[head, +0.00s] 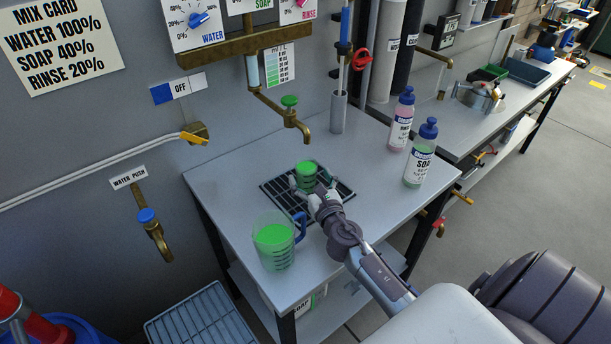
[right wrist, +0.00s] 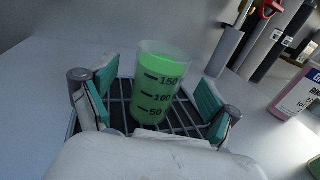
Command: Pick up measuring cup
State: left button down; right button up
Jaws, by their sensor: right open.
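A small clear measuring cup (head: 306,175) with green liquid stands upright on the black drain grate (head: 277,196) below the brass spout. In the right wrist view the same cup (right wrist: 157,88) shows black marks of 50, 100 and 150. My right gripper (head: 316,188) is open at the cup, with its teal-padded fingers (right wrist: 155,100) apart on either side of it. A gap shows between each pad and the cup. My left gripper is in neither view.
A larger jug (head: 273,242) of green liquid with a blue handle stands at the table's front left, near my right gripper. Two bottles (head: 420,153) stand to the right. The brass spout (head: 296,124) hangs above the grate. The table (head: 365,165) is clear between grate and bottles.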

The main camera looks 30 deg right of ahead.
aim_at(310, 177)
jog(key=x, duration=0.2)
jog(key=shift+w, duration=0.4)
jog(key=shift+w+d, duration=0.15)
jog(key=shift+w, duration=0.1)
jog(key=c, duration=1.4)
jog(key=shift+c, duration=0.6)
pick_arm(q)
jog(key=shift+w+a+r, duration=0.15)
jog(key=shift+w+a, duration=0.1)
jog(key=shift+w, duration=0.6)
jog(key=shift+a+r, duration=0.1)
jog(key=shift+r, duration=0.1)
pick_arm(e)
jog(key=shift+r, duration=0.2)
